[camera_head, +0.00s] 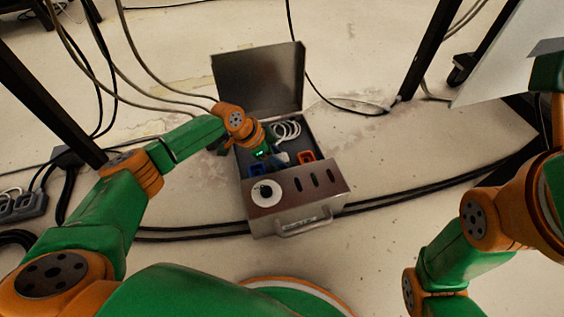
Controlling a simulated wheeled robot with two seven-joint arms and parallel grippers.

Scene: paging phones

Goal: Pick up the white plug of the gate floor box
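The floor box (302,226) is an open metal case on the floor at the centre, with its lid (258,78) raised at the back. A coiled white cable (287,131) lies inside at the back. Blue (257,169) and orange (306,156) parts sit in the compartment. A white ring-shaped piece (265,194) is on the front panel. My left gripper (277,159) reaches into the box from the left, between the blue and orange parts. Its fingers are small and dark here, and I cannot tell what lies between them. I cannot make out the white plug clearly.
Black cables (190,235) run across the floor in front of and beside the box. Dark table legs (427,50) stand at right and left. A power strip (22,207) lies at far left. Bare floor (385,170) is free right of the box.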

